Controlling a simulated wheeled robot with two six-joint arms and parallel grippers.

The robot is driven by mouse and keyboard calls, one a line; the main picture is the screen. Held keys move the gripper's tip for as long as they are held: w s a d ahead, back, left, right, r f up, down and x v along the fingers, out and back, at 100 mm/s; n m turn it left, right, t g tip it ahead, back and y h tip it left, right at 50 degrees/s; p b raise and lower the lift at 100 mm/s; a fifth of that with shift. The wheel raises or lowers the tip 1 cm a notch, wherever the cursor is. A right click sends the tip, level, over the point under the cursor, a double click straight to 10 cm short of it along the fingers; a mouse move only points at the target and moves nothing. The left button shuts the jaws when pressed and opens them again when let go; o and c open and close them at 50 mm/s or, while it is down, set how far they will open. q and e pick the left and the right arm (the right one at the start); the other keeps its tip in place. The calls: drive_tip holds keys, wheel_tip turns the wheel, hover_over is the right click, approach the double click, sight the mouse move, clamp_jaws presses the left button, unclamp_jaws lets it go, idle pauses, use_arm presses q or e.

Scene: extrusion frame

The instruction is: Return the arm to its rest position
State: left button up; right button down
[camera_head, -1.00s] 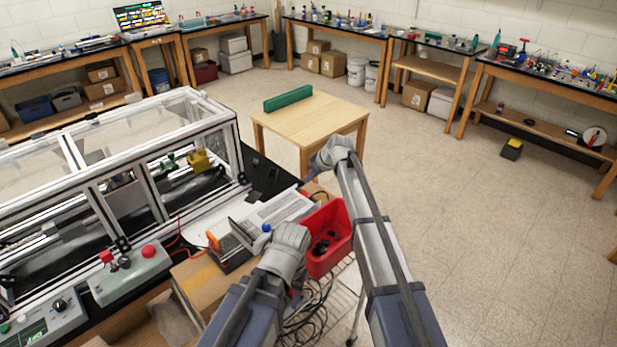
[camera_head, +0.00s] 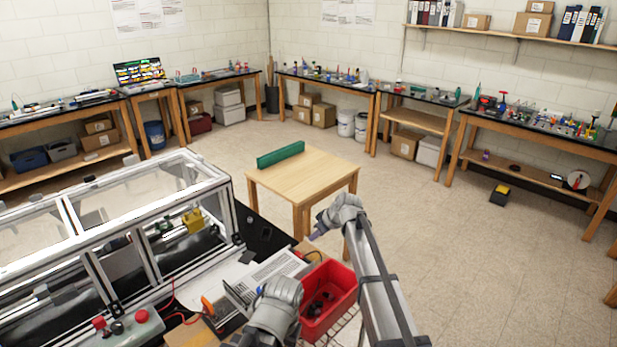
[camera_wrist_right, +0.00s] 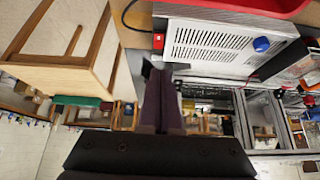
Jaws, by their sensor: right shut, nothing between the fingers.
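My right arm reaches up from the bottom of the head view, bent at a grey wrist joint. Its right gripper (camera_head: 315,235) points left and down in the air, between the small wooden table and the red bin. In the right wrist view the dark fingers (camera_wrist_right: 163,80) are together with nothing between them. My left arm (camera_head: 276,312) shows at the bottom centre, beside the red bin. Its gripper is hidden below the arm.
A red bin (camera_head: 345,295) with dark parts lies between my arms. A framed clear enclosure (camera_head: 85,243) fills the left. A small wooden table (camera_head: 310,180) with a green block (camera_head: 281,155) stands ahead. The floor to the right (camera_head: 480,260) is open.

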drive_tip(key=s+d+f+m+g+h, duration=0.1)
drive_tip(key=s+d+m, duration=0.25)
drive_tip(key=s, duration=0.75)
drive_tip(key=s+d+f+m+g+h, duration=0.15)
drive_tip(key=s+d, duration=0.35)
drive_tip(key=s, duration=0.5)
drive_tip(key=s+d+f+m+g+h, duration=0.15)
drive_tip(key=s+d+m, duration=0.25)
drive_tip(key=s, duration=0.7)
drive_tip(key=s+a+f+n+h+b, duration=0.1)
drive_tip(key=s+a+f+n+b, duration=0.2)
drive_tip(key=s+a+f+b, duration=0.3)
drive_tip(key=a+f+b, duration=0.3)
drive_tip(key=a, duration=0.1)
drive_tip(key=shift+a+n+g+h+b, duration=0.25)
drive_tip(key=shift+n+g+h+b, duration=0.1)
drive_tip(key=shift+n+g+h, duration=0.05)
drive_tip(key=shift+f, duration=0.1)
